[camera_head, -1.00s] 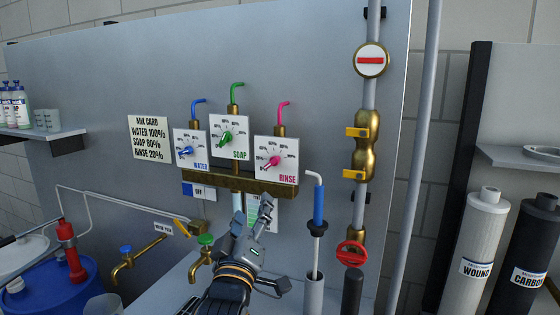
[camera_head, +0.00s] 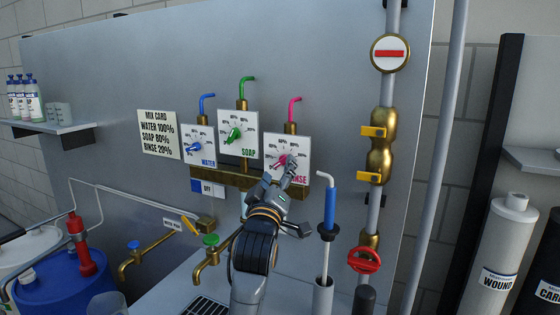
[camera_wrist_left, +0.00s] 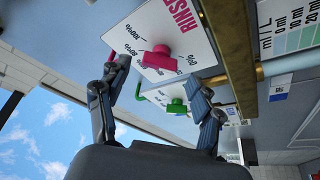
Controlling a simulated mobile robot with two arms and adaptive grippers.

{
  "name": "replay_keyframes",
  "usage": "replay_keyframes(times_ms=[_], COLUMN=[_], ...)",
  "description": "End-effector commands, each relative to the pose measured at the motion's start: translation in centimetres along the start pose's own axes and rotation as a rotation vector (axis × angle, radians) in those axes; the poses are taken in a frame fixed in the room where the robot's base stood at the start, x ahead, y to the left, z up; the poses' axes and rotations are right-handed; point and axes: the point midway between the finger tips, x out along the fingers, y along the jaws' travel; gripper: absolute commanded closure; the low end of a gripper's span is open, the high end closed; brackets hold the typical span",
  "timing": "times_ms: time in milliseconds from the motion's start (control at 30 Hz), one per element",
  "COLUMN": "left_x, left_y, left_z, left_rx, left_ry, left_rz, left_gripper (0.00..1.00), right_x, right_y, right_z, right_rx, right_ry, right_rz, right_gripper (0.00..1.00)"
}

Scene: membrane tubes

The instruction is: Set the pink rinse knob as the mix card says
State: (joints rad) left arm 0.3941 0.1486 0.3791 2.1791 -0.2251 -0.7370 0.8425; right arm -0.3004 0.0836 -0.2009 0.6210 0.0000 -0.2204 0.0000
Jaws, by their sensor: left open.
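The mix card (camera_head: 159,134) on the panel reads WATER 100%, SOAP 80%, RINSE 20%. The pink rinse knob (camera_head: 284,161) sits on a white dial plate (camera_head: 299,148), the rightmost of three. My left gripper (camera_head: 280,176) is open in front of the lower part of this plate and hides part of its scale. In the left wrist view the pink knob (camera_wrist_left: 158,59) shows just beyond and between the spread fingertips (camera_wrist_left: 160,80), with no visible contact. Its exact setting is hard to read. My right gripper is out of view.
The green soap knob (camera_head: 234,135) and blue water knob (camera_head: 193,147) are to the left. A brass rail (camera_head: 232,178) runs below the plates. A blue-handled plunger (camera_head: 330,209) and a pipe with a red valve wheel (camera_head: 364,260) stand to the right.

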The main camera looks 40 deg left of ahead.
Motion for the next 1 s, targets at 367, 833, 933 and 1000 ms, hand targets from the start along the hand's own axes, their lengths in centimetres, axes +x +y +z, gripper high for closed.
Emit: replay_keyframes(times_ms=[367, 833, 933, 1000], left_x=[3.0, 3.0, 3.0, 3.0], left_y=[0.0, 0.0, 0.0, -0.1], left_z=[0.0, 0.1, 0.1, 0.1], left_rx=[0.0, 0.0, 0.001, 0.005], left_ry=[0.0, 0.0, 0.0, -0.001], left_rz=[0.0, 0.0, 0.0, 0.001], left_gripper=[0.34, 0.87, 0.88, 0.88], right_x=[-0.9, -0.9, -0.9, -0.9], right_y=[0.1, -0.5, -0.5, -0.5], right_z=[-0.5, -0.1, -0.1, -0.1], right_rx=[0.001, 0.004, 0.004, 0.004], right_ry=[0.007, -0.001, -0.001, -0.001], right_rz=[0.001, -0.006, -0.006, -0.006], right_gripper=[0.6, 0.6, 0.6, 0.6])
